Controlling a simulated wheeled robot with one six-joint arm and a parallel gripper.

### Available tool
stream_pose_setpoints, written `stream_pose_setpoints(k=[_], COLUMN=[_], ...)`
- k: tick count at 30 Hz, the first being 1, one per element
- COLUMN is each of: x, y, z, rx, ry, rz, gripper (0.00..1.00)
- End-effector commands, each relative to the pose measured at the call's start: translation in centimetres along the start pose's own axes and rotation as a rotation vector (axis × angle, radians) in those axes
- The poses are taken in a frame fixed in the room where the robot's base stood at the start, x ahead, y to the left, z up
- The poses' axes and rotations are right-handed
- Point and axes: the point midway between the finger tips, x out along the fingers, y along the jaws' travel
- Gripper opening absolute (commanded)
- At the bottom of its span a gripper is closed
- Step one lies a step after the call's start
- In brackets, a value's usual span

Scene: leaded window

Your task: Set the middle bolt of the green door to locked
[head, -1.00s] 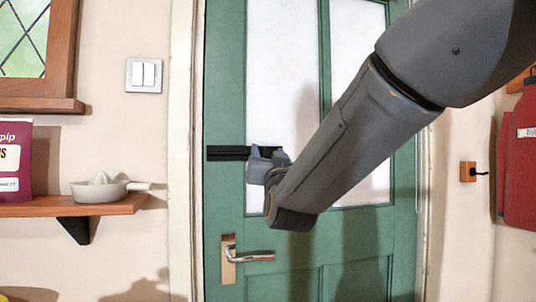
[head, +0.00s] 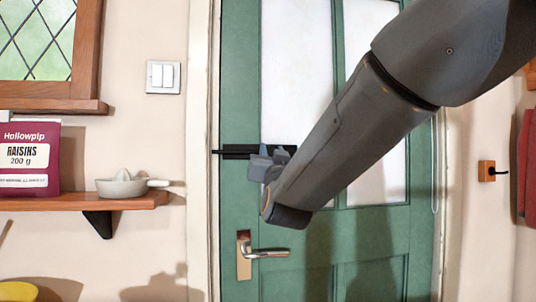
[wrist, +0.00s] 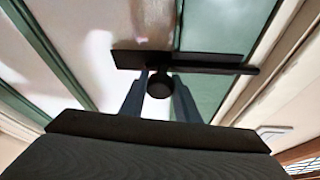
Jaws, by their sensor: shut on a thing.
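The green door (head: 236,205) has a black bolt (head: 236,151) mounted level across it at mid-height. Its thin bar sticks out left past the backplate, over the door's left edge. In the wrist view the bolt's backplate (wrist: 128,59) lies flat on the door and the bar (wrist: 245,71) runs out to the right. My gripper (head: 262,160) is at the bolt. In the wrist view my gripper (wrist: 160,82) is shut on the round bolt knob (wrist: 159,88), one finger on each side. No other bolt is in view; my arm covers part of the door.
A door handle (head: 262,253) sits below the bolt. A white frame (head: 202,190) borders the door's left edge. Left of it is a wall shelf (head: 80,202) with a raisin bag (head: 30,160) and a juicer (head: 124,187). A light switch (head: 163,77) is above.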

Motion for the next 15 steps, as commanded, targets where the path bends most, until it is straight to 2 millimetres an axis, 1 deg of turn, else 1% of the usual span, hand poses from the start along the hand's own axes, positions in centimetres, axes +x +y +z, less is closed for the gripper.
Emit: stream_pose_setpoints(k=[2,3,5,6,15], x=[-0.06,-0.07,-0.07,-0.07,-0.11], y=[-0.33,-0.36,-0.37,-0.35,-0.11], z=[0.08,0.08,0.09,0.09,0.04], rx=[-0.002,-0.002,-0.002,-0.001,-0.002], ry=[-0.002,-0.002,-0.003,-0.002,-0.001], rz=[-0.007,-0.007,-0.007,-0.007,-0.003], gripper=[0.00,0.31,0.41,0.47,0.48])
